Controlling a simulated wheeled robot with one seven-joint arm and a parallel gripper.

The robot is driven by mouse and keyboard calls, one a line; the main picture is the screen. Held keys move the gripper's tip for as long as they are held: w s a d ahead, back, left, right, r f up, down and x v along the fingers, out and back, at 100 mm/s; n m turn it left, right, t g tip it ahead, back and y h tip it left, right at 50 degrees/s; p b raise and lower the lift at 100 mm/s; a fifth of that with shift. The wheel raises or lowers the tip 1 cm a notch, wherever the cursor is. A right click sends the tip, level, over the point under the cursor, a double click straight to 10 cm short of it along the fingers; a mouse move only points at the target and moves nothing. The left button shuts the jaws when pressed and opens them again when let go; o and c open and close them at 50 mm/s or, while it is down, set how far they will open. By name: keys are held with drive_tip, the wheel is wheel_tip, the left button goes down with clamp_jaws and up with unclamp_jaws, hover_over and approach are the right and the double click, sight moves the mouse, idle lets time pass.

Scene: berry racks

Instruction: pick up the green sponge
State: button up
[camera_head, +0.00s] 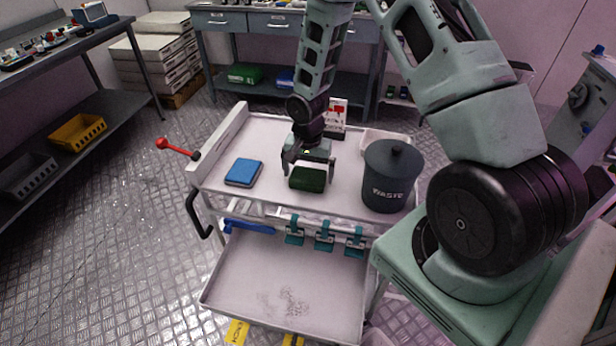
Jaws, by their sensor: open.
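The green sponge (307,179) is a dark green block lying on the white top of the cart (262,135). It shows between and just below the fingers of my gripper (307,172). My gripper points down over the sponge with its fingers apart, one to the left and one to the right. I cannot tell whether the fingers touch the sponge. The far upper part of the sponge is partly hidden by my gripper.
A blue pad (243,172) lies left of the sponge. A dark lidded waste bin (392,176) stands close on the right. A white card with red marks (336,116) stands behind.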

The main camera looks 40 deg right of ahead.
sight(308, 176)
drive_tip(key=shift+f, duration=0.65)
drive_tip(key=c, duration=0.9)
drive_tip(key=shift+o, duration=0.2)
wheel_tip(308, 176, up, 10)
drive_tip(key=b, duration=0.1)
drive_tip(key=shift+o, duration=0.7)
